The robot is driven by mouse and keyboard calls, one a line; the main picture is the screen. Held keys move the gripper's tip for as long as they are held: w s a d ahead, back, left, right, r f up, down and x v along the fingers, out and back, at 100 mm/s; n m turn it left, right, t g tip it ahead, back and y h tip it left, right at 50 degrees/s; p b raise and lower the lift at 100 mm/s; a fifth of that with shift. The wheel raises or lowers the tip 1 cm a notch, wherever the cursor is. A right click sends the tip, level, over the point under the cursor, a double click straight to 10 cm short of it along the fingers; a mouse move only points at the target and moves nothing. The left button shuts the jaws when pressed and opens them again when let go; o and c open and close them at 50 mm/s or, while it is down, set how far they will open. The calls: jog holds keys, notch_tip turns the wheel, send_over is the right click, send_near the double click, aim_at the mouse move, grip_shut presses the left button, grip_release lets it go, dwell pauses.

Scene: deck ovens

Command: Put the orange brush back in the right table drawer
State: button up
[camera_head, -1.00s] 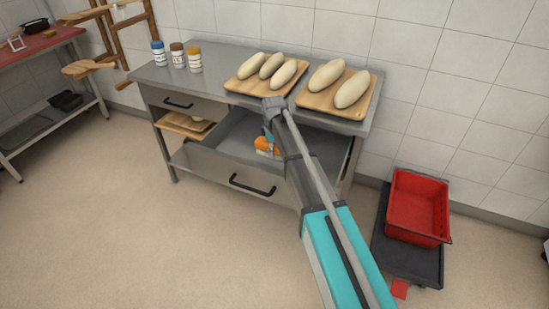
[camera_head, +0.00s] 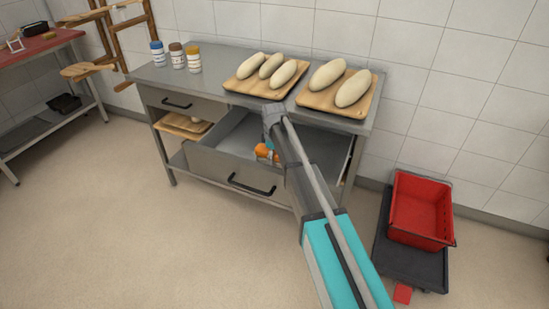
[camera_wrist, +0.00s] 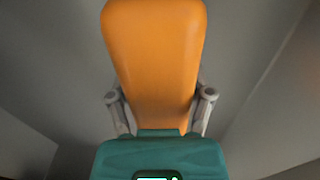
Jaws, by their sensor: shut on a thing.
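The orange brush (camera_head: 265,152) is at the open right table drawer (camera_head: 228,137), over its floor. In the wrist view the brush (camera_wrist: 155,60) fills the upper middle as a long orange shape. My gripper (camera_wrist: 160,112) has a finger on each side of it and is shut on it. In the head view my gripper (camera_head: 272,148) is low inside the drawer opening, partly hidden by my arm. I cannot tell whether the brush touches the drawer floor.
The steel table (camera_head: 222,94) carries three jars and two wooden boards with dough loaves. The left drawer (camera_head: 183,103) is shut. A red crate (camera_head: 420,207) stands on a dark trolley at right.

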jog(key=o, duration=1.2)
jog(key=shift+f, duration=0.1)
jog(key=shift+r, duration=0.2)
notch_tip(320, 180, up, 12)
jog(key=p, duration=1.2)
jog(key=shift+f, duration=0.1)
jog(key=s+d+m, duration=1.4)
jog(key=s+d, duration=0.8)
jog(key=s, duration=0.4)
jog(key=shift+d, duration=0.4)
